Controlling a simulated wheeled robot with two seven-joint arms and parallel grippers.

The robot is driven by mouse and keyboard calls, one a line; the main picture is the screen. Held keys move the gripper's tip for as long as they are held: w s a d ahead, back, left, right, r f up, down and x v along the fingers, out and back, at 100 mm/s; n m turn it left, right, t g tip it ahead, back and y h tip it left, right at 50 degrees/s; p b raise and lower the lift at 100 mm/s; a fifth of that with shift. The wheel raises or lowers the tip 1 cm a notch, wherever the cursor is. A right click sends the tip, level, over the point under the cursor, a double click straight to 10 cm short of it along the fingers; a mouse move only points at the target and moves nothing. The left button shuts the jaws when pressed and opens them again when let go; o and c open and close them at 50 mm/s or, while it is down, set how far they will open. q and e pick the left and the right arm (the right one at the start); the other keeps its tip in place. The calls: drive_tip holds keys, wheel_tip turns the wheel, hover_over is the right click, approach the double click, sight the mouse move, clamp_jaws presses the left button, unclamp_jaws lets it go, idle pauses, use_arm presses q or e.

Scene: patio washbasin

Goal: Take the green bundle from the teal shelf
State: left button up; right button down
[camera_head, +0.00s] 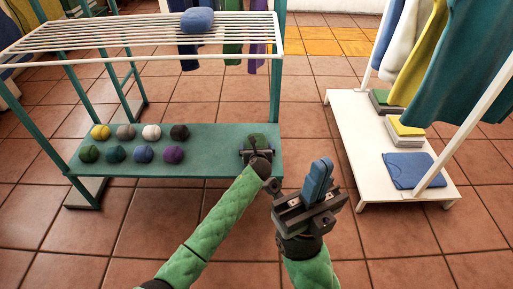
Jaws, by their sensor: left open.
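The teal shelf (215,170) is the low board of the drying rack. A dark green bundle (257,139) lies at its right end, at my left gripper (256,149). That gripper is open around or just over the bundle and partly hides it; I cannot tell whether they touch. Another green bundle (88,154) lies at the left front of the shelf, clear of both grippers. My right gripper (311,198) is shut on a blue cloth piece (318,180), held upright in front of the shelf's right end.
Several other coloured bundles, such as a purple bundle (173,154), sit in two rows on the shelf. A blue bundle (197,19) lies on the rack's top bars. A white low stand (365,150) with folded cloths and hanging clothes is at right. Tiled floor lies clear between.

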use_arm(q)
drive_tip(key=c, duration=0.9)
